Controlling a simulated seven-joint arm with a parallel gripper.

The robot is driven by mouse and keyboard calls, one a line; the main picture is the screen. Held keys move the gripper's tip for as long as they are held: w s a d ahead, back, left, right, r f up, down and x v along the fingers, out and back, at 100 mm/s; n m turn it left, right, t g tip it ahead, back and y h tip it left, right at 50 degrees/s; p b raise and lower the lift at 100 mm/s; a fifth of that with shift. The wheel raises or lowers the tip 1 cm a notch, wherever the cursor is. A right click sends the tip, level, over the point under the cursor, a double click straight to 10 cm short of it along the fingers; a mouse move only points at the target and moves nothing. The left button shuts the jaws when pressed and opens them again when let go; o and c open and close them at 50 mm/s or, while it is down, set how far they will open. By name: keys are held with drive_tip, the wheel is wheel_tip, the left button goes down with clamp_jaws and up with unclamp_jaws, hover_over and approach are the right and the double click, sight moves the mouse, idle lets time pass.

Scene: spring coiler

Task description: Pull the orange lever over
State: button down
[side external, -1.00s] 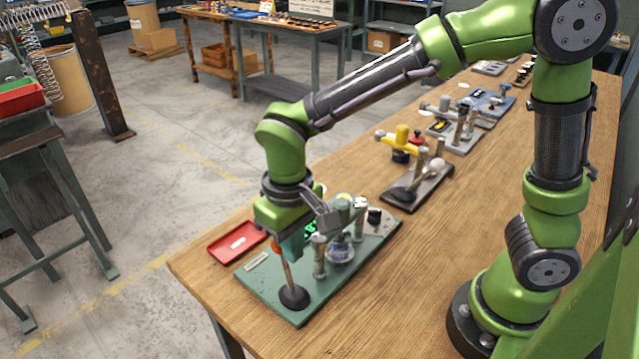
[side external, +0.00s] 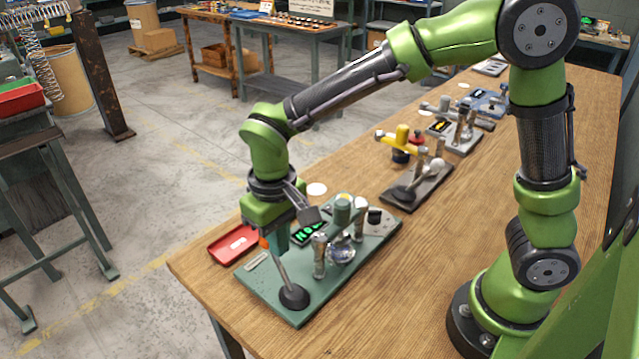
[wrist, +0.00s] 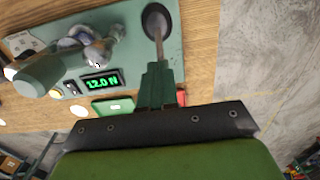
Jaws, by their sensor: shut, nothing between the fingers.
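The lever (side external: 279,268) stands on a black round base (side external: 293,297) at the near end of a green plate (side external: 268,295). Its shaft leans left in the side view, and a bit of its orange top (side external: 264,243) shows beside my fingers. My gripper (side external: 283,248) is shut with nothing between the fingers, at the lever's upper part; touching is hard to tell. In the wrist view the shut fingers (wrist: 159,72) point at the shaft (wrist: 159,45) and hide the orange top.
The plate also carries metal posts (side external: 319,256), a round gauge-like part (side external: 341,253) and a green-lit display (wrist: 101,82), which seems to read 12.0 N. A red tray (side external: 233,244) lies left of the plate. Other fixtures (side external: 416,187) stand farther along the wooden table (side external: 440,235).

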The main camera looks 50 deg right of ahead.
drive_tip(key=shift+s, duration=0.1)
drive_tip(key=shift+s, duration=0.5)
wheel_tip(320, 180, up, 8)
drive_tip(key=shift+f, duration=0.25)
idle(0.4)
idle(1.8)
